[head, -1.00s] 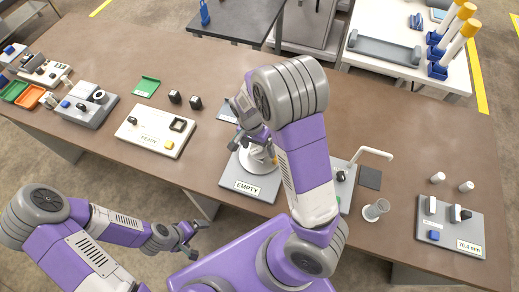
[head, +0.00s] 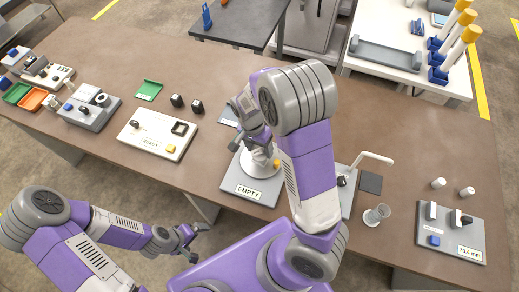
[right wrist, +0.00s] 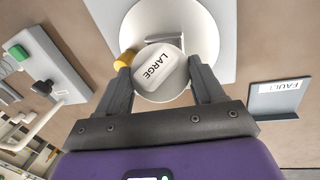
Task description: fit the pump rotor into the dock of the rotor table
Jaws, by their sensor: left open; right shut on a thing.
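My right gripper (head: 256,148) is shut on a rounded white piece marked LARGE (right wrist: 155,70), apparently the pump rotor. The piece is over the white round disc (head: 262,168) of the grey station with an EMPTY sign (head: 248,191), apparently the rotor table. In the right wrist view the piece sits between both fingertips and overlaps the disc (right wrist: 190,30). Its underside is hidden, so I cannot tell whether it touches the disc or is seated. A yellow part (head: 277,163) shows at the disc's edge. My left gripper (head: 196,243) is open and empty, off the table's front edge.
Left of the station is a white READY panel (head: 150,143). A FAULT plate (right wrist: 278,99) lies beside the station. Two small dark blocks (head: 176,100) lie behind.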

